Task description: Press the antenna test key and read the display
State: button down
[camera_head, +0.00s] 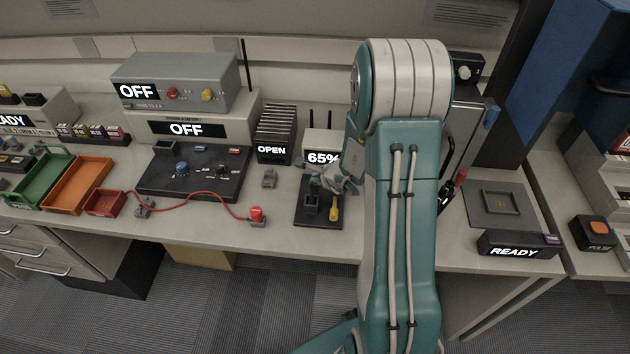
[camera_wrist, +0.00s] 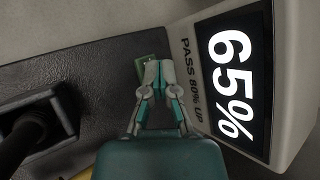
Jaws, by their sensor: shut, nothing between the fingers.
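The antenna tester's display (camera_head: 322,158) reads 65% on the head view's worktop. In the wrist view the display (camera_wrist: 232,85) also reads 65%, with "PASS 80% UP" printed beside it. My gripper (camera_head: 343,184) is low over the tester's dark base plate (camera_head: 313,222). In the wrist view my gripper (camera_wrist: 160,75) has its fingertips together and empty. The tips are at a small green key (camera_wrist: 143,68) on the dark plate and partly cover it. I cannot tell whether they touch it or whether it is pressed down.
A black holder (camera_wrist: 35,125) with a dark rod stands left in the wrist view. A yellow-handled item (camera_head: 334,208) stands on the plate's right side. An OPEN rack (camera_head: 275,130) stands behind left. A red-capped plug (camera_head: 257,214) with a red cable lies left. A READY unit (camera_head: 517,245) is right.

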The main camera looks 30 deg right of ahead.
jog(key=shift+r, duration=0.75)
jog(key=shift+r, duration=2.55)
jog(key=shift+a, duration=0.1)
